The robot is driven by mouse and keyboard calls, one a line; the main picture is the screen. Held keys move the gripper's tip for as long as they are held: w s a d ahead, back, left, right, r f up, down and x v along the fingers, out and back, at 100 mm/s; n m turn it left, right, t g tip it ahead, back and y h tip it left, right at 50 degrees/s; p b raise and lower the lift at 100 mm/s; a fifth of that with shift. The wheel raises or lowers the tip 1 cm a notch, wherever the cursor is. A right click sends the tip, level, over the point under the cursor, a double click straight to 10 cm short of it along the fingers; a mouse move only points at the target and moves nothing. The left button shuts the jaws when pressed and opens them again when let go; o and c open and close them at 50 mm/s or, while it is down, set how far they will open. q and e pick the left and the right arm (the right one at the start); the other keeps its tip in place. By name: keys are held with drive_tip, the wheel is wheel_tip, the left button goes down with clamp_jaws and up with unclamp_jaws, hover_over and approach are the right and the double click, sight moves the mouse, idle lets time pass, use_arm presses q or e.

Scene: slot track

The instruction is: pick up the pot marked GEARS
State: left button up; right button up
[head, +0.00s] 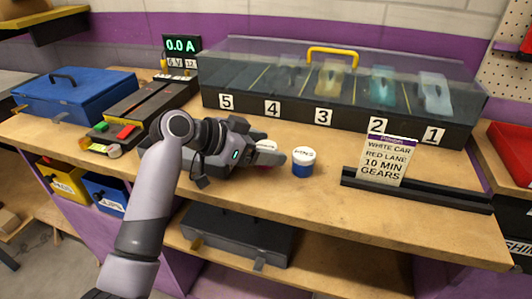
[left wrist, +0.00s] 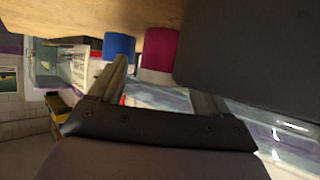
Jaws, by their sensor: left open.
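A blue pot with a white lid (head: 303,163) stands upright on the bench; the lettering on its lid is too small to read for sure. A red pot (head: 264,144) is mostly hidden behind my left gripper (head: 274,157), and its marking cannot be read. The left wrist view shows the crimson pot (left wrist: 160,48) in line with the gap between the open fingers (left wrist: 162,78), and the blue pot (left wrist: 119,46) beside it, by one finger. The gripper appears empty. My right gripper is not in view.
A clear-lidded case (head: 345,85) with numbered bays and toy cars stands behind. A card (head: 385,163) reading "white car, red lane, 10 min, gears" stands in a black rail (head: 450,197) at right. A blue toolbox (head: 75,93) and a power unit (head: 150,100) are at left.

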use_arm(q)
drive_tip(key=shift+w+d+f, duration=0.1)
drive_tip(key=shift+d, duration=0.15)
drive_tip(key=c, duration=1)
drive_tip(key=shift+c, duration=0.2)
